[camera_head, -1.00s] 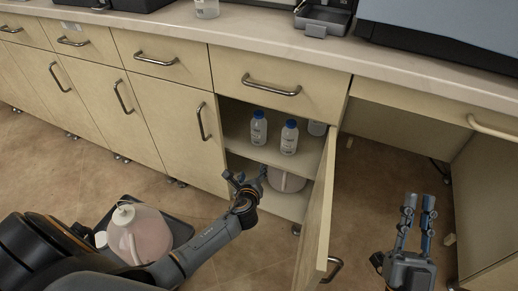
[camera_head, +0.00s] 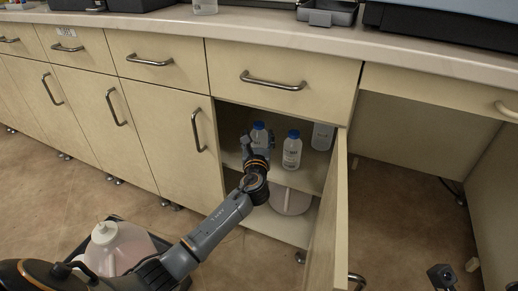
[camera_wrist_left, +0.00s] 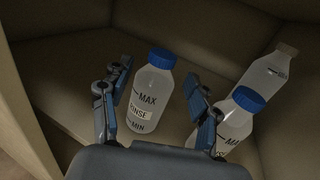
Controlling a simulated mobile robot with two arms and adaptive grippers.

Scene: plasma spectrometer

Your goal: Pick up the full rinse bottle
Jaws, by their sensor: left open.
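A clear bottle with a blue cap (camera_wrist_left: 150,95) stands upright in the left wrist view, its label reading RINSE between MAX and MIN marks. It sits between the spread fingers of my open left gripper (camera_wrist_left: 158,103), which is not closed on it. In the head view this bottle (camera_head: 259,130) is on the cabinet shelf, partly hidden by my left gripper (camera_head: 256,153). A second blue-capped bottle (camera_head: 292,151) stands to its right; it also shows in the wrist view (camera_wrist_left: 236,119). I cannot clearly tell the fill levels. My right gripper (camera_head: 441,275) shows only partly at the bottom right.
A pale-capped bottle (camera_head: 322,136) stands at the shelf's back right. The open cabinet door (camera_head: 328,225) borders the right side. A large jug (camera_head: 290,200) sits below the shelf. Another jug (camera_head: 115,250) stands in a dark tray on the floor.

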